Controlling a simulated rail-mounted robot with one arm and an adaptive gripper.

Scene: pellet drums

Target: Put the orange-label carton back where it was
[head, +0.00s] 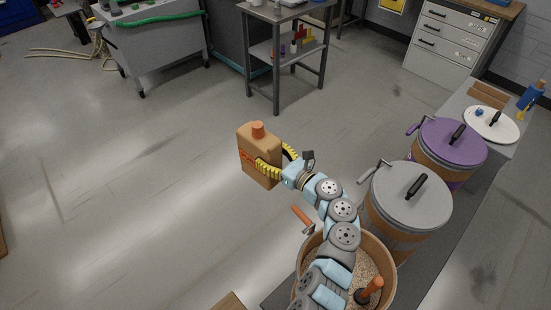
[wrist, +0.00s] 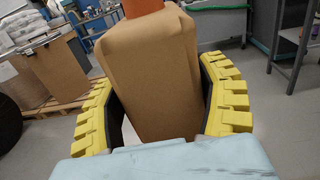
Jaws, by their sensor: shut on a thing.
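The orange-label carton (head: 256,152) is a tan jug-like container with an orange cap and an orange label on its side. It is upright with a slight tilt in the head view, held up above open floor. My gripper (head: 276,163) is shut around it, with yellow ribbed fingers on both sides. In the wrist view the carton (wrist: 150,75) fills the middle between the fingers, its orange cap cut off at the top edge. The label is not visible in the wrist view.
An open drum of pellets (head: 378,256) with an orange-handled tool stands below my arm. A grey-lidded drum (head: 408,200) and a purple-lidded drum (head: 452,145) stand to the right. A white lid (head: 491,124) lies beyond.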

